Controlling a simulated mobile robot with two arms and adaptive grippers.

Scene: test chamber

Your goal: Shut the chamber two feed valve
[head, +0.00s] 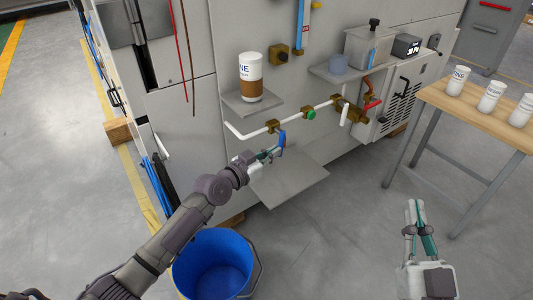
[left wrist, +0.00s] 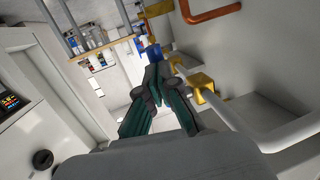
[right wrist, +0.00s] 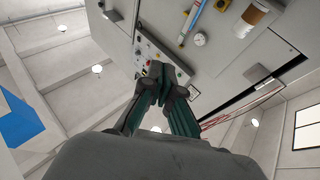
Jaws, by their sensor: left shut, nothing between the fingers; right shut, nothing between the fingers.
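A white pipe (head: 262,131) with brass valve fittings runs along the grey cabinet's front. A blue valve handle (head: 282,139) hangs down from the pipe, and a green knob (head: 310,114) sits to its right. No label tells which valve is chamber two's. My left gripper (head: 274,150) is shut and empty, its tips at or just beside the blue handle; contact is unclear. In the left wrist view the blue handle (left wrist: 153,53) shows just beyond the fingertips, with a brass fitting (left wrist: 201,86) to the right. My right gripper (head: 414,206) is shut and empty over open floor.
A white lever (head: 345,115) and red handle (head: 372,103) are farther right. A shelf (head: 252,104) holds a white-and-brown container (head: 250,75). A grey plate (head: 290,185) juts out below the pipe. A blue bucket (head: 213,265) stands on the floor. A wooden table (head: 470,120) is right.

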